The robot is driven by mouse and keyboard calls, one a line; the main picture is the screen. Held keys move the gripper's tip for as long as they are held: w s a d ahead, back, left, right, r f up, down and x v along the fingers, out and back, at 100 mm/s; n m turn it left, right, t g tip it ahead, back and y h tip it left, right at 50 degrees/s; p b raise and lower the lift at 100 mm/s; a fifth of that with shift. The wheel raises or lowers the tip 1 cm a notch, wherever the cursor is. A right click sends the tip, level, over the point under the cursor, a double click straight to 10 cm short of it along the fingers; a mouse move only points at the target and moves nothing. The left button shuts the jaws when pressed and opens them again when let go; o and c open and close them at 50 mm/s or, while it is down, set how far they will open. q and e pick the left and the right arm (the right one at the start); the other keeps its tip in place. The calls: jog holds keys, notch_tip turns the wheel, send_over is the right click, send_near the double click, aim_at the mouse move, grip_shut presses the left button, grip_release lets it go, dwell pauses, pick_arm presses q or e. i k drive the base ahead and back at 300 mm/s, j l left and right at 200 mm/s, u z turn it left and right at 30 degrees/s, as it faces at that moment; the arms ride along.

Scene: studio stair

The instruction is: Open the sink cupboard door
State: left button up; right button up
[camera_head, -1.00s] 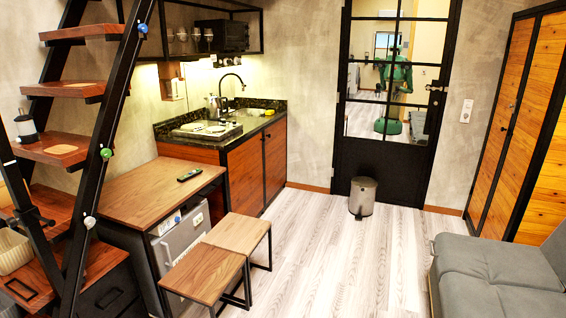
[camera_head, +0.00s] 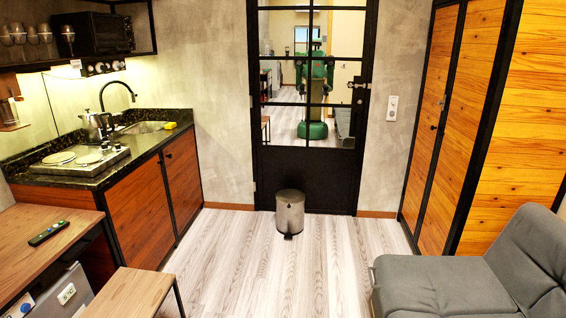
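The kitchen counter stands at the left, with a sink (camera_head: 146,128) set in its dark stone top. Below it are two reddish-brown wooden cupboard doors in dark frames. The far door (camera_head: 182,178) is under the sink and looks closed, with a small dark knob near its upper left edge. The near door (camera_head: 140,220) is under the hob and also looks closed. Neither of my grippers is in view.
A metal bin (camera_head: 290,212) stands before the black glazed door (camera_head: 305,178). A grey sofa (camera_head: 440,285) is at the lower right. The wood floor (camera_head: 250,270) between is clear.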

aim_at(179, 154)
jog(key=i, duration=1.9)
jog(key=i+u, duration=0.1)
jog(key=i, duration=0.5)
jog(key=i+l+u, duration=0.1)
jog(key=i, duration=0.55)
jog(key=i+l, duration=0.2)
jog(key=i, duration=0.4)
jog(key=i+l+u, duration=0.1)
jog(key=i+u, duration=0.3)
jog(key=i+l+u, duration=0.75)
jog(key=i+j, duration=0.05)
jog(key=j, duration=0.05)
